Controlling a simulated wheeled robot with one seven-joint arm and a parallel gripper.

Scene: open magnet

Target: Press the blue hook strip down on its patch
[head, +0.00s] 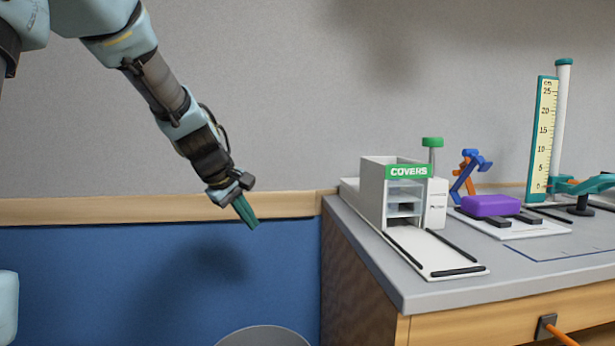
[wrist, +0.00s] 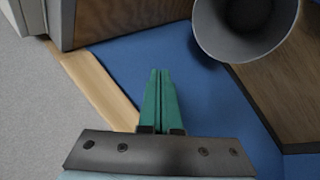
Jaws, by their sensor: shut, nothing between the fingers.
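My gripper (head: 248,222) has teal fingers pointing down and right, in front of the blue wall panel and well left of the counter. In the wrist view its fingers (wrist: 160,85) lie side by side, closed and empty. I cannot make out a blue hook strip or its patch for certain in either view. A blue and orange jointed piece (head: 470,172) stands on the counter behind a purple block (head: 490,205). The purple block rests on a white plate with black strips.
The grey counter (head: 440,291) stands at the right, with a wooden front and an orange handle. On it are a white COVERS dispenser (head: 373,200) with a ramp and a teal ruler stand (head: 543,135). A grey bin (head: 262,337) is on the floor below my gripper.

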